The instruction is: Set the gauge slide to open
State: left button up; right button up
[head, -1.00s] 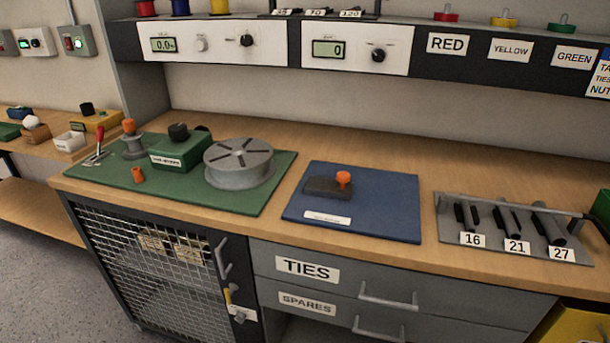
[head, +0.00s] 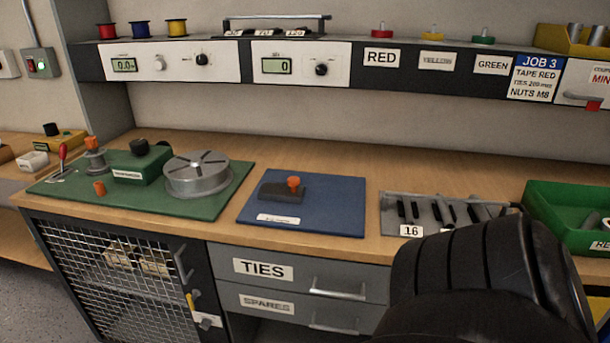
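A dark grey block (head: 283,193) with an orange knob (head: 293,183) on top lies on a blue mat (head: 335,205) at the middle of the bench. It looks like the gauge with its slide, but the label (head: 278,219) at the mat's front is too small to read. The knob sits toward the block's right end. I cannot tell from this whether the slide is open. A black link of my arm fills the lower right and hides part of the bench front. Neither of my grippers is in view.
A green mat (head: 225,201) at left holds a green box (head: 141,166), a grey round turntable (head: 197,178) and a red lever (head: 62,158). A grey rack (head: 388,216) of tools is right of the blue mat, then a green bin (head: 560,232). A shelf with panels overhangs behind.

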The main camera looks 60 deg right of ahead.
aim_at(291, 193)
jog(key=k, duration=0.45)
jog(key=z, duration=1.05)
